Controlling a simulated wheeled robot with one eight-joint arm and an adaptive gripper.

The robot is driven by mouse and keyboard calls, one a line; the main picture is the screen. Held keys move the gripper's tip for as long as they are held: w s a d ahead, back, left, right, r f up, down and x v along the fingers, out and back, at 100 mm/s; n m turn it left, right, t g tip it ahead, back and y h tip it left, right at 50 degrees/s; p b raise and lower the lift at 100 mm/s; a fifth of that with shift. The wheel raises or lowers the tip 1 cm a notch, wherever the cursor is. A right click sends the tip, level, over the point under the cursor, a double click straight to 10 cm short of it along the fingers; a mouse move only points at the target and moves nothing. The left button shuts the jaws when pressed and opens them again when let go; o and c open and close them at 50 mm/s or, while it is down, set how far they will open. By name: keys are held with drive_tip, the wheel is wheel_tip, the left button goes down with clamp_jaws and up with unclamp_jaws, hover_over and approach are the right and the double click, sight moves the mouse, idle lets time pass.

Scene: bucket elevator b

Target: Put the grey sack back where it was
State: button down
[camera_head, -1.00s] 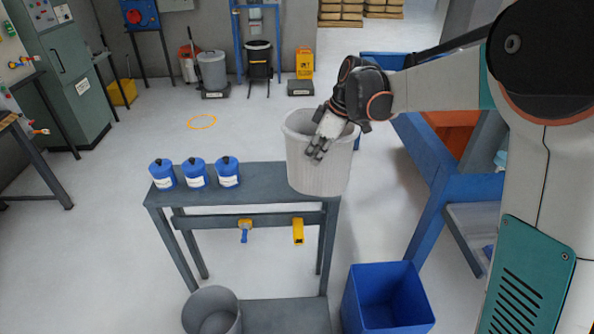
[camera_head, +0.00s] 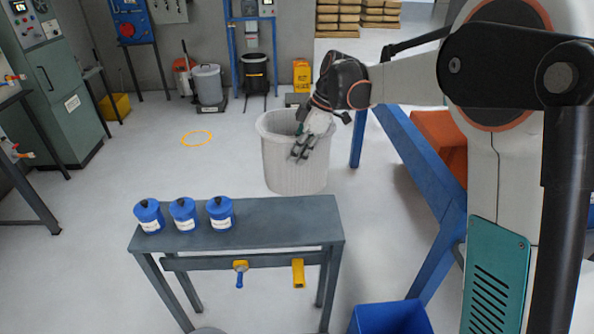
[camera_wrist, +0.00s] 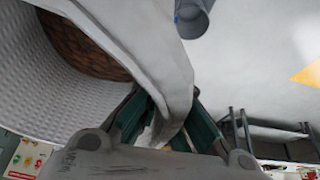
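The grey sack (camera_head: 280,165), a pale, ribbed, open-topped tub shape, is upright just behind the dark bench in the head view. My gripper (camera_head: 307,142) is at its right rim. In the wrist view the sack's wall (camera_wrist: 25,75) and folded rim fill the left, with brown contents inside. The green fingers of my gripper (camera_wrist: 162,118) are shut on that rim. I cannot tell how far the sack's base is above the floor. An orange ring (camera_head: 197,138) is marked on the floor to the left of the sack.
The dark bench (camera_head: 285,215) carries three blue canisters (camera_head: 184,214). A blue bin (camera_head: 390,318) stands at the front right, and a blue frame (camera_head: 425,165) is right of the sack. A grey bin (camera_head: 208,86) and black bucket (camera_head: 257,66) stand at the back. Floor around the ring is clear.

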wheel_tip(320, 180, down, 17)
drive_tip(key=b, duration=0.3)
drive_tip(key=shift+f, duration=0.3)
drive_tip(key=c, duration=2.2)
unclamp_jaws()
drive_tip(key=shift+f, duration=0.1)
drive_tip(key=shift+c, duration=0.2)
drive_tip(key=o, duration=0.4)
drive_tip(key=shift+o, duration=0.2)
